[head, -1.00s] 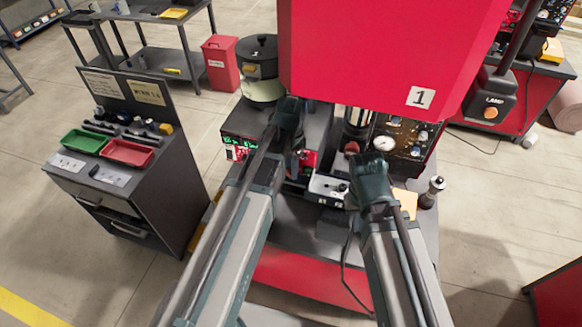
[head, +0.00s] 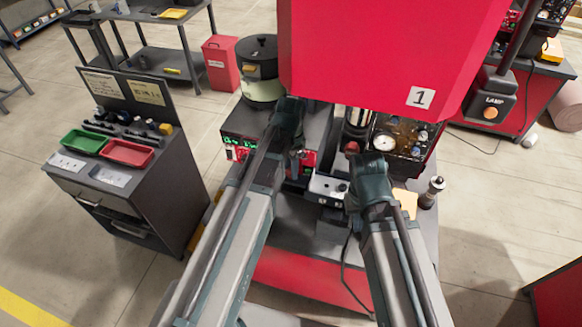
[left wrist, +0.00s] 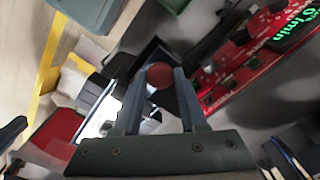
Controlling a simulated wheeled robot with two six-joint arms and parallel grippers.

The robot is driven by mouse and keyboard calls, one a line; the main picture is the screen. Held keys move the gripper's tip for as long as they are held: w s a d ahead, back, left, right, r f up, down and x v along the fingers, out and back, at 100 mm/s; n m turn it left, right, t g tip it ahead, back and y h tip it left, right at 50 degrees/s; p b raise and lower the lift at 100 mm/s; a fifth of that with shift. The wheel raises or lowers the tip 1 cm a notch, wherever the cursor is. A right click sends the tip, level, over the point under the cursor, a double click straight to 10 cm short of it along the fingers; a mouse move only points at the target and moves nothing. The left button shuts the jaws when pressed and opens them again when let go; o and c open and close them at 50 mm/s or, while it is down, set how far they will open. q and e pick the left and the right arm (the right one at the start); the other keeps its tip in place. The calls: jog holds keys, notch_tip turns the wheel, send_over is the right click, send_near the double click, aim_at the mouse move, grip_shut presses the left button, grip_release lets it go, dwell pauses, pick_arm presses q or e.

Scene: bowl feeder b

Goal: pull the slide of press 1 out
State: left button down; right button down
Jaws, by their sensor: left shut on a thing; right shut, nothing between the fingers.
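Press 1 (head: 385,50) has a big red head with a "1" label, in the upper middle of the head view. Below it, a pale metal block (head: 328,187) sits low in the press, between my two arms; I cannot tell if it is the slide. My left gripper (head: 296,160) is left of this block, its fingertips mostly hidden by my arm. In the left wrist view, the left gripper (left wrist: 160,80) is shut on a round dark-red knob (left wrist: 158,76). My right gripper (head: 370,165) is shut and empty right of the block, its tips hard to see.
A gauge panel (head: 400,140) stands right of the right gripper, with a pepper-mill-like part (head: 432,192) in front. A red feeder control box (head: 240,150) is left of my left arm. A dark cart (head: 120,185) with green and red trays stands further left.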

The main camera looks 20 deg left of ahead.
pick_arm(q)
jog(key=shift+a, duration=0.1)
jog(key=a, duration=2.4)
jog(key=shift+w, duration=0.45)
jog(key=shift+a, duration=0.15)
jog(key=c, duration=0.7)
grip_release()
jog(key=shift+c, duration=0.2)
jog(key=shift+o, duration=1.4)
jog(key=shift+a, duration=0.1)
